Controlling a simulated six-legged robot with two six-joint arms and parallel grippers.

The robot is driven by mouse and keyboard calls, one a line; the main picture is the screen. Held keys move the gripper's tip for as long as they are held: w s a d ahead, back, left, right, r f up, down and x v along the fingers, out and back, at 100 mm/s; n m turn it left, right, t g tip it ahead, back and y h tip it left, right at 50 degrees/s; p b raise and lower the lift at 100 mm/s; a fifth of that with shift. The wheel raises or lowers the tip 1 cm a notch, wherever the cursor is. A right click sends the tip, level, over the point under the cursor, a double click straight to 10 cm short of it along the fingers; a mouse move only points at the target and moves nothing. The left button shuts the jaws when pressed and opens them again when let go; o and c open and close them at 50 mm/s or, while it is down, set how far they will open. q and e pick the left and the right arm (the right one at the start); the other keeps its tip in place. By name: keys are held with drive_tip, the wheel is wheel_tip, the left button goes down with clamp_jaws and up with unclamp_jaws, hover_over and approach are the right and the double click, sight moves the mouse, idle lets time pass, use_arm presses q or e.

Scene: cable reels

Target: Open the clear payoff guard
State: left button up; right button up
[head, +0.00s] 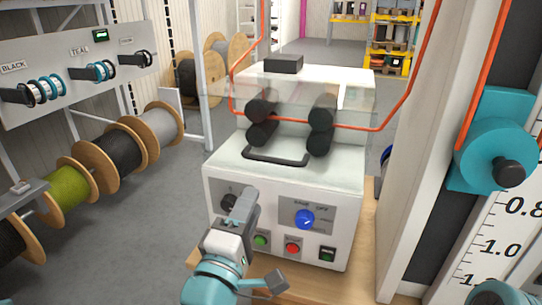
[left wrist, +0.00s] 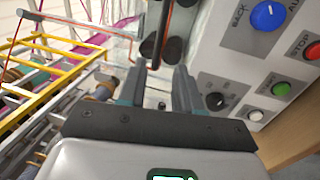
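The payoff guard is a clear cover over the black rollers (head: 262,110) on the white machine. Its see-through panel is hard to make out, and its black bar handle (head: 276,157) lies low across the front, above the control panel. The guard appears down. My left gripper (head: 245,195) is in front of the control panel, below and left of the handle and apart from it. In the left wrist view its two fingers (left wrist: 160,72) are spread with nothing between them. A black knob (left wrist: 215,101) is just right of them. My right gripper is not in view.
The panel carries a blue selector (head: 305,219), green (head: 261,240) and red (head: 292,248) buttons. An orange cable (head: 345,127) runs through the rollers. Cable reels (head: 118,150) stand at left. A white post and a teal block (head: 495,140) bound the right. Grey floor is open between.

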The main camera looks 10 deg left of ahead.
sight(270, 162)
use_arm(q)
drive_tip(key=p+x, duration=0.4)
drive_tip(key=x, duration=0.8)
drive_tip(key=shift+w+d+r, duration=0.1)
drive_tip(key=shift+w+r, duration=0.1)
drive_tip(key=shift+w, duration=0.15)
clamp_jaws()
